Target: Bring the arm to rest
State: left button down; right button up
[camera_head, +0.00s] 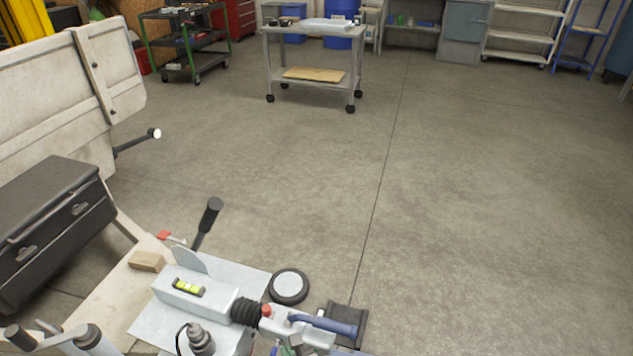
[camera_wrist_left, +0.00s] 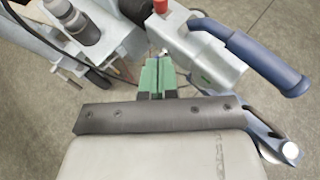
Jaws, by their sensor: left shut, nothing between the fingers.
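My left gripper (camera_head: 284,349) is at the bottom edge of the head view, partly cut off, just on the near side of the trailer coupling (camera_head: 282,320). In the left wrist view its green fingers (camera_wrist_left: 157,77) are together with nothing between them. They point toward the side of the grey coupling body (camera_wrist_left: 205,55) with its blue handle (camera_wrist_left: 262,62). Whether the fingertips touch the coupling I cannot tell. My right gripper is not in view.
The hitch carries a yellow spirit level (camera_head: 188,287), a black-gripped lever (camera_head: 208,222) and a grey plug (camera_head: 200,339). A round black wheel (camera_head: 289,287) is beside it. A dark toolbox (camera_head: 55,230) is left. Open floor (camera_head: 480,200) lies right; a grey cart (camera_head: 312,57) stands behind.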

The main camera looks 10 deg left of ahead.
pick_arm(q)
jog(key=s+a+f+n+g+h+p, duration=0.2)
jog(key=s+a+f+n+g, duration=0.2)
jog(key=s+f+n, duration=0.4)
jog(key=s+a+f+n+g+h+p, duration=0.1)
jog(key=s+a+f+n+g+h, duration=0.2)
jog(key=s+f, duration=0.6)
jog(key=s+a+f+n+g+h+p, duration=0.1)
jog(key=s+a+f+n, duration=0.2)
jog(key=s+n, duration=0.4)
jog(key=s+a+f+n+g, duration=0.1)
jog(key=s+a+f+n, duration=0.2)
jog(key=s+n, duration=0.5)
jog(key=shift+s+f+n+h+p, duration=0.3)
jog(key=shift+f+h+p, duration=0.05)
jog(key=shift+f+h, duration=0.05)
